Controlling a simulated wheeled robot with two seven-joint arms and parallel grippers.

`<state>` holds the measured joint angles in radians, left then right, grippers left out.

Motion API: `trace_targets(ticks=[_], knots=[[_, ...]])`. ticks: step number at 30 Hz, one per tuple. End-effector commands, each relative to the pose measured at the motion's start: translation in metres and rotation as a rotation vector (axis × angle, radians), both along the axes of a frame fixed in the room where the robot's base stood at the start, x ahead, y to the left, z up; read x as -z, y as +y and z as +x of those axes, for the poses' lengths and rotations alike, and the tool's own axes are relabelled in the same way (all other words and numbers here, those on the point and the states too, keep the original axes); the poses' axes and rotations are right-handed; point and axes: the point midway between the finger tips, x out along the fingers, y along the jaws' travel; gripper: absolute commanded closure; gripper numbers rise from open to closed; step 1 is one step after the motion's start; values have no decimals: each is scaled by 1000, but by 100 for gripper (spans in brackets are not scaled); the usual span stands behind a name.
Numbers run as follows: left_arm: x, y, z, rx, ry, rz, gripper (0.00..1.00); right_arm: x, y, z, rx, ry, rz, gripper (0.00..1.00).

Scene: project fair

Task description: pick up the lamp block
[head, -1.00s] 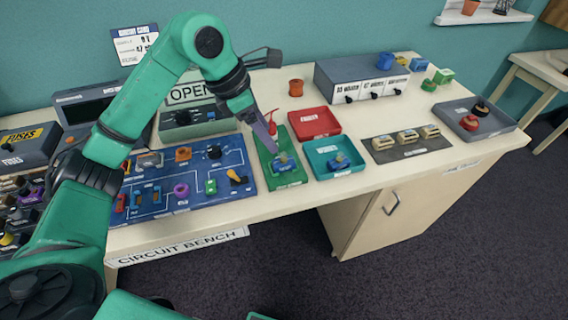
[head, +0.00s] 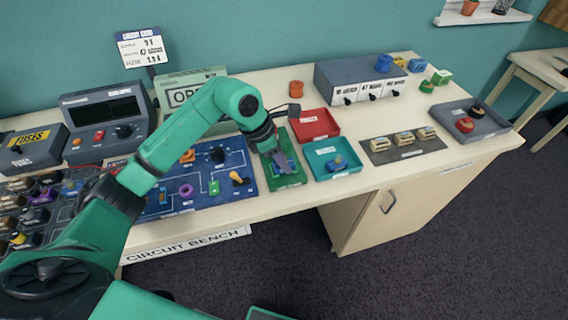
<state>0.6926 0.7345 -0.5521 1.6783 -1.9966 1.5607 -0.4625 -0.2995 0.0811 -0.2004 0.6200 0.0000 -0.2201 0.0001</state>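A small blue block (head: 291,163) lies in the green tray (head: 289,182) in the middle of the bench. A similar blue block (head: 337,163) lies in the teal tray (head: 352,151) to its right. I cannot tell for sure which one is the lamp block. My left gripper (head: 283,165) reaches down into the green tray, at its blue block, and covers part of it. Whether its fingers are open or shut on the block is too small to see. My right gripper is not in view.
The blue circuit board (head: 232,190) lies left of the green tray. A red tray (head: 315,124) is behind the teal one. A dark pad (head: 380,158) with several cream blocks and a grey tray (head: 495,127) are at right. The bench front is clear.

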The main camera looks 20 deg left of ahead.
Motion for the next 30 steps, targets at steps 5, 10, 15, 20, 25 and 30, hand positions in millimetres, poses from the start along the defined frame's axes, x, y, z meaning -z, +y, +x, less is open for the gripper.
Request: trace_targets(ticks=[5, 10, 15, 20, 25, 30], knots=[[-1, 0, 0, 0, -1, 0, 100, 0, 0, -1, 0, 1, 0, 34], [-6, 0, 1, 0, -3, 0, 100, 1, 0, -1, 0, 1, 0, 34], [-34, 0, 1, 0, -8, -1, 100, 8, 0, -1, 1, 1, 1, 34], [-95, 0, 2, 0, -13, -1, 100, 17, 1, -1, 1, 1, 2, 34], [-157, 0, 1, 0, -8, -2, 100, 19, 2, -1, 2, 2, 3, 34], [-192, 0, 0, 1, -2, -1, 100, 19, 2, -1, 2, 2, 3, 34]])
